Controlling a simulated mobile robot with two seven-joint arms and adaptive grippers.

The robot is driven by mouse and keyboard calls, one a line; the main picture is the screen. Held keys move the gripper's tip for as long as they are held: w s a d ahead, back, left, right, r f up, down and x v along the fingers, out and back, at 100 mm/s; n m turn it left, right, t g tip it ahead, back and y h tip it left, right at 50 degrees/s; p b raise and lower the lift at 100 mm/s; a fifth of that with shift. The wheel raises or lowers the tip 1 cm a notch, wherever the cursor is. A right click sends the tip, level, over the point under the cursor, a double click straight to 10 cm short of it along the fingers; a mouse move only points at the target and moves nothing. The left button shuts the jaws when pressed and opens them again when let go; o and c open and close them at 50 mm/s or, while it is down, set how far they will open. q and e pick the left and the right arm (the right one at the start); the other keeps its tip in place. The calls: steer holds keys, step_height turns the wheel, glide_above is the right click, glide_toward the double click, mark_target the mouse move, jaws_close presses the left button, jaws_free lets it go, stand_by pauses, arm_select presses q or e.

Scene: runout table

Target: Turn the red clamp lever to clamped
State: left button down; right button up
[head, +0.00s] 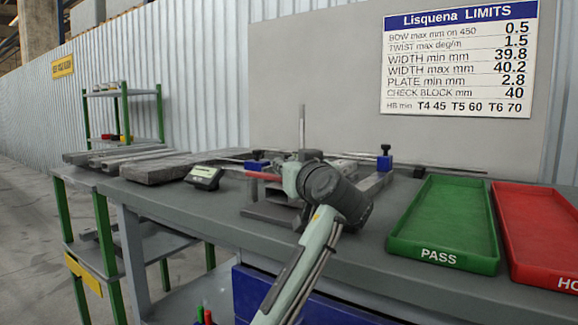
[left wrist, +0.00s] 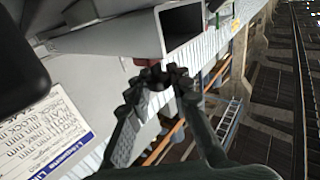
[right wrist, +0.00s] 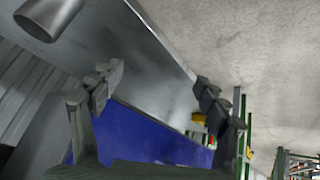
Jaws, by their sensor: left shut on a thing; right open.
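The red clamp lever (head: 263,176) shows in the head view as a short red bar, just left of my left wrist, above the steel fixture on the bench. In the left wrist view my left gripper (left wrist: 164,76) has its fingertips drawn together, with a bit of red (left wrist: 143,61) right behind them; it is shut on the lever. My wrist hides the lever's other end and most of the fixture in the head view. My right gripper (right wrist: 155,83) is open and empty in the right wrist view, away from the lever.
A small digital display (head: 204,177) stands left of the lever. Grey plates (head: 158,170) lie at the bench's left. A green PASS tray (head: 443,255) and a red tray (head: 540,225) lie at the right. The front bench strip is clear.

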arm_select(q)
steer(key=shift+w+d, duration=0.1)
arm_select(e)
steer(key=shift+w+d, duration=0.1)
steer(key=shift+d, duration=0.15)
steer(key=shift+w+r, duration=0.15)
steer(key=shift+w, duration=0.05)
arm_select(q)
steer(key=c, duration=1.3)
jaws_free()
steer(key=v, duration=1.2)
steer(key=shift+d, duration=0.1)
arm_select(e)
steer(key=shift+s, duration=0.1)
